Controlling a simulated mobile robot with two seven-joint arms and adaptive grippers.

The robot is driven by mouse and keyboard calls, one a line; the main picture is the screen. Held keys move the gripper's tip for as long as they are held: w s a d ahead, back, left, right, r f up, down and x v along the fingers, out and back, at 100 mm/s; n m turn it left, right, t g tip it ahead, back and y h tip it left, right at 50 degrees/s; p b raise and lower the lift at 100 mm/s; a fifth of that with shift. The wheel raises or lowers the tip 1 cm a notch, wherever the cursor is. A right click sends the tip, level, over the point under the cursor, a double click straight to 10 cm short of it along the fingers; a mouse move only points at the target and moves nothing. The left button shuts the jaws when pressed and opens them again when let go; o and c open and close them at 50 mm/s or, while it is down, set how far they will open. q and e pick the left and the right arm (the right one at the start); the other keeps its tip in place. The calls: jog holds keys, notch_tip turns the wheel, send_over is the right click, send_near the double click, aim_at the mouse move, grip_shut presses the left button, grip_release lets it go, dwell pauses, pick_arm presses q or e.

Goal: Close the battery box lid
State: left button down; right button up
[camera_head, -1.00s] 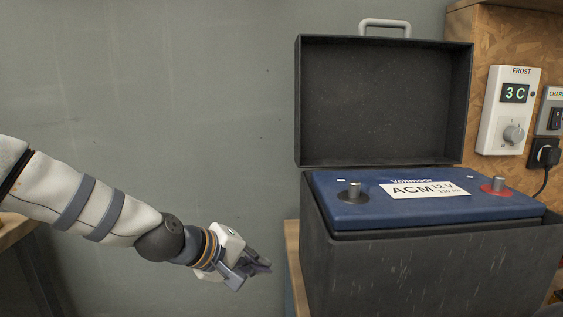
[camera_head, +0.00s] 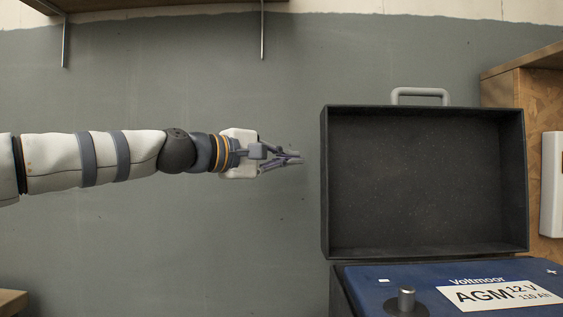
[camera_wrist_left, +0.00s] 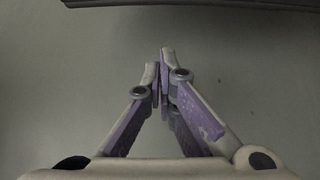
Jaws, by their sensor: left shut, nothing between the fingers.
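The battery box lid (camera_head: 425,180) is a black open shell standing upright at the back of the box, with a grey handle (camera_head: 420,92) on its top edge. Below it the blue battery (camera_head: 450,277) with an AGM label shows in the box (camera_head: 338,295), mostly cut off by the bottom of the head view. My left gripper (camera_head: 299,158) is shut and empty, left of the lid with a small gap in the picture. In the left wrist view the fingertips (camera_wrist_left: 166,62) meet, and a dark edge crosses the top. My right gripper is not in view.
A grey wall (camera_head: 200,240) fills the background. A shelf (camera_head: 180,5) with brackets hangs at the top left. A wooden panel (camera_head: 520,90) with a white control unit (camera_head: 551,185) stands at the right. Open space lies below my left arm.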

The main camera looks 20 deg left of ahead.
pick_arm(q)
jog(key=x, duration=0.5)
jog(key=s, duration=0.2)
jog(key=s+d+p, duration=0.1)
jog(key=s, duration=0.1)
jog(key=shift+r, duration=0.2)
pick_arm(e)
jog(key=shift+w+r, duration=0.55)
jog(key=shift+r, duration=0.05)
